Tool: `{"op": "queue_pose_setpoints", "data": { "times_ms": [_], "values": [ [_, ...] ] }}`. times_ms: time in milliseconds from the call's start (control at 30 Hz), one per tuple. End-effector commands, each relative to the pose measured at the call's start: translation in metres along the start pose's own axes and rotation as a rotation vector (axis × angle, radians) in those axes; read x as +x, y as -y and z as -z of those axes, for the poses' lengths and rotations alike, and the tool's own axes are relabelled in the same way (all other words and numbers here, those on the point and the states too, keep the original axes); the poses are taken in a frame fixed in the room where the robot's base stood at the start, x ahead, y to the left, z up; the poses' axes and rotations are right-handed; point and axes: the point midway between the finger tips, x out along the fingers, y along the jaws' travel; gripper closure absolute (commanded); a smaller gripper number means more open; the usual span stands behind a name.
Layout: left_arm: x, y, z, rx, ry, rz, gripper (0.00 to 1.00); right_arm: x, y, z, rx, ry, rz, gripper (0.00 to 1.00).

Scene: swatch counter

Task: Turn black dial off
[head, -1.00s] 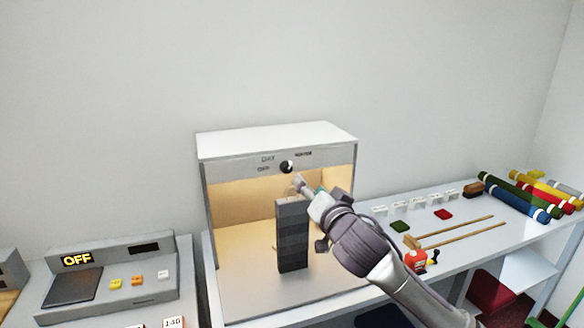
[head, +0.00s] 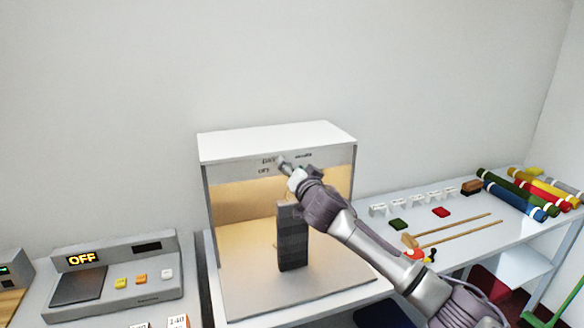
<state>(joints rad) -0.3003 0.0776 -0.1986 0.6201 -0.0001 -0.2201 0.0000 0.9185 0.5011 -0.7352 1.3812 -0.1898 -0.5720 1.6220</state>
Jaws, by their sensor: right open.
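The black dial is on the front top panel of the light booth (head: 277,144), and my right gripper now hides it. The panel carries small labels, one reading like "DAY" and one like "OFF". My right gripper (head: 284,163) is at the panel with its fingertips over the dial's place. It is open, and I cannot tell whether it touches the dial. The booth interior is lit a warm yellow. My left gripper is not in view.
A grey device (head: 115,275) with an "OFF" display is at the left. Green and red pieces, wooden sticks and coloured rolls (head: 515,198) lie on the right counter.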

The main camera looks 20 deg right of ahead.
Motion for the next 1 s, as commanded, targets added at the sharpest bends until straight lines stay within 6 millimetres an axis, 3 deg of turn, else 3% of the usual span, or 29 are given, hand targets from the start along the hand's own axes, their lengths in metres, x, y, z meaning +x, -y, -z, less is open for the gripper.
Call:
{"op": "queue_pose_setpoints", "data": {
  "times_ms": [167, 500, 1000],
  "values": [
    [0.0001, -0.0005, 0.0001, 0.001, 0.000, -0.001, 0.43, -0.0002, 0.0002, -0.0002, 0.000, 0.000, 0.000, 0.46],
    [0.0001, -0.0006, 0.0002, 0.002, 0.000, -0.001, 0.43, -0.0003, -0.0001, -0.0003, 0.001, 0.000, 0.000, 1.00],
    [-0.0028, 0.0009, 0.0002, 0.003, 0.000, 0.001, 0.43, -0.0005, 0.0020, -0.0012, -0.142, 0.002, 0.000, 1.00]
  ]
}}
